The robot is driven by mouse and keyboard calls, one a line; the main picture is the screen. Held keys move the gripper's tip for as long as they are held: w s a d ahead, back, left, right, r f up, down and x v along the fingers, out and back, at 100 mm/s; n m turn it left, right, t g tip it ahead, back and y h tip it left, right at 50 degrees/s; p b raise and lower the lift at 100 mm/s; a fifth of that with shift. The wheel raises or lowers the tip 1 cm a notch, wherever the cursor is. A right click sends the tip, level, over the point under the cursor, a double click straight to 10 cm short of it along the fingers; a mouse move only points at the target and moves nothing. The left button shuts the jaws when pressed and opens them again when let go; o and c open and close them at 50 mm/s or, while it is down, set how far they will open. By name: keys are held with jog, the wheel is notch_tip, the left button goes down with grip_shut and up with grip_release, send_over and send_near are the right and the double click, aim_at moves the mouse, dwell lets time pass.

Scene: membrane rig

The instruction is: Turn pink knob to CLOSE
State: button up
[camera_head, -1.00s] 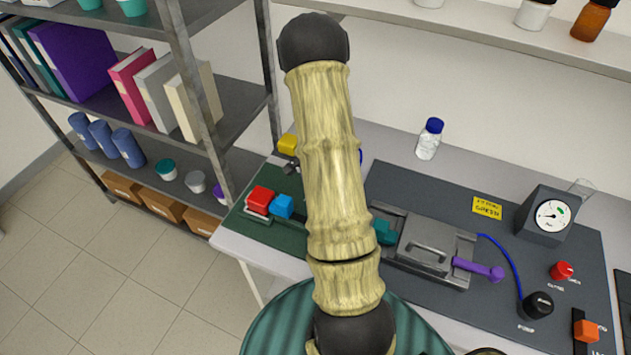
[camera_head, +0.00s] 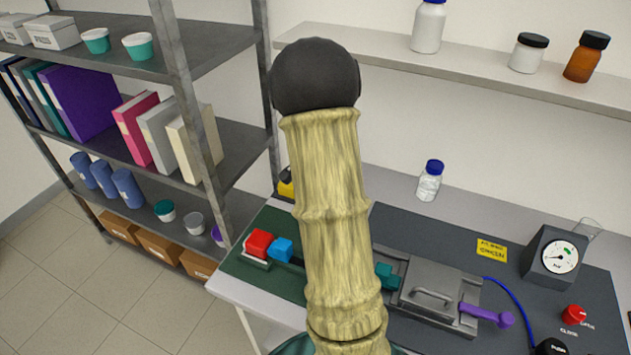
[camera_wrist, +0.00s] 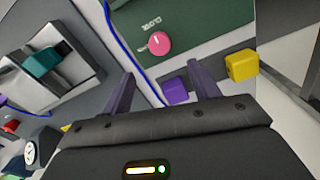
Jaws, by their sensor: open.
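The pink knob (camera_wrist: 159,43) shows in the wrist view, on a dark green panel with small white lettering beside it that I cannot read. In the head view my arm hides the knob. My gripper (camera_wrist: 162,85) is open and empty, its two purple-grey fingers spread. The knob lies beyond the fingertips, roughly in line with the gap between them and apart from them. A purple block (camera_wrist: 175,91) shows in the gap, past the fingers.
A yellow block (camera_wrist: 241,65) sits right of the fingers. A blue tube runs by the left finger. The grey clamp rig (camera_head: 430,292) has a teal block and purple handle. The gauge (camera_head: 552,255) and red knob (camera_head: 573,314) are farther right. A shelf rack (camera_head: 225,140) stands left.

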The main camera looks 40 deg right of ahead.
notch_tip(320, 180, up, 6)
jog(key=shift+f, duration=0.15)
dwell(0.5)
jog(key=s+a+n+t, duration=0.1)
jog(key=s+a+n, duration=0.2)
jog(key=a+n, duration=0.2)
jog(key=s+a+f+n, duration=0.1)
jog(key=s+a+n, duration=0.3)
jog(key=a, duration=0.5)
jog(key=s+a+f+n+t, duration=0.1)
jog(key=s+a+n, duration=0.2)
jog(key=a+n, duration=0.2)
jog(key=a, duration=0.2)
jog(key=shift+s+a+n+t, duration=0.25)
jog(key=shift+a+n+t, duration=0.05)
jog(key=shift+a, duration=0.1)
